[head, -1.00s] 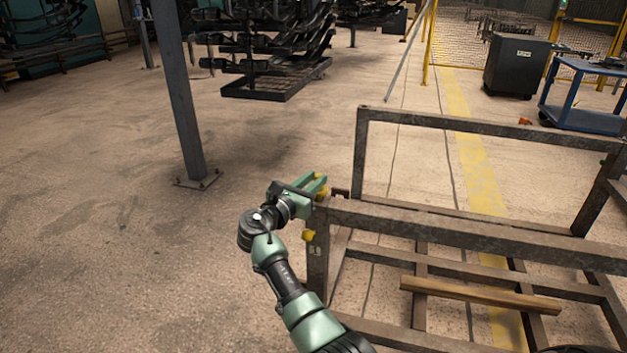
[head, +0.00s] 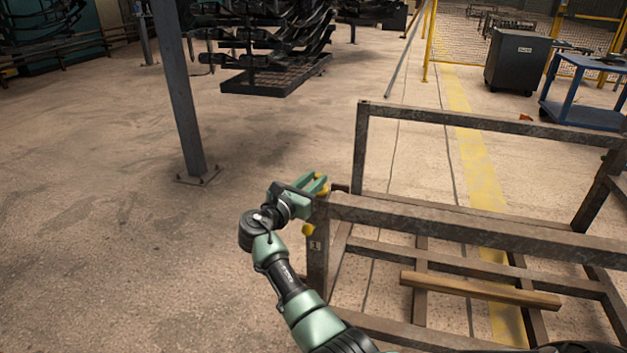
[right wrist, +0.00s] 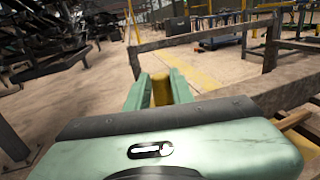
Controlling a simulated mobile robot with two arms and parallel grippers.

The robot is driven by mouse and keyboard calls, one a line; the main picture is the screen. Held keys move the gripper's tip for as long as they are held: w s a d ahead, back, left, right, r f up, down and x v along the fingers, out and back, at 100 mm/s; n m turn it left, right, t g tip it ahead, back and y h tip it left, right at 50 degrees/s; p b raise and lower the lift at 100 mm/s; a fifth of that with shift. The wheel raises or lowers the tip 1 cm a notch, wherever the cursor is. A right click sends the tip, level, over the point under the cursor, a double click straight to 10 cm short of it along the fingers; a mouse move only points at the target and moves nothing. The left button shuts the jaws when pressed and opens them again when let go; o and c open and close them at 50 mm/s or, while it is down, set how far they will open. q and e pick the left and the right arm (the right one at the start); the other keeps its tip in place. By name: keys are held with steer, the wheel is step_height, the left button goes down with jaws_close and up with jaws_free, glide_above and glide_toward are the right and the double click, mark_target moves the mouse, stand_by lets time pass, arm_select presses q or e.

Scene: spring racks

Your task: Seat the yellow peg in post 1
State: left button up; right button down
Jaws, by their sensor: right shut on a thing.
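The yellow peg (right wrist: 161,90) is upright between the two green fingers of my right gripper (right wrist: 158,88) in the right wrist view. In the head view my right gripper (head: 318,184) is shut on the peg, with yellow showing at its fingers, at the top of post 1 (head: 317,265). Post 1 is the rack's near left corner post, dark metal with a "1" label. The peg's lower end is hidden, so I cannot tell whether it is inside the post. A yellow piece (head: 307,230) shows on the post's side above the label. My left gripper is not in view.
The dark metal rack (head: 450,217) extends right from the post, with a wooden bar (head: 480,290) low inside it. A grey column (head: 180,100) stands behind to the left. The floor left of my arm is clear.

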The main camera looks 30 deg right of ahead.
steer(key=shift+f, duration=0.2)
steer(key=c, duration=1.1)
jaws_free()
steer(key=shift+c, duration=0.2)
steer(key=shift+f, duration=0.2)
steer(key=shift+s+a, duration=0.1)
steer(key=shift+a, duration=0.1)
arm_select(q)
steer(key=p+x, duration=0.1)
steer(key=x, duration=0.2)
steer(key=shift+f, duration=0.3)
arm_select(e)
steer(key=v, duration=0.7)
steer(key=shift+a, duration=0.2)
steer(key=shift+s+r, duration=0.1)
steer(key=shift+s, duration=0.05)
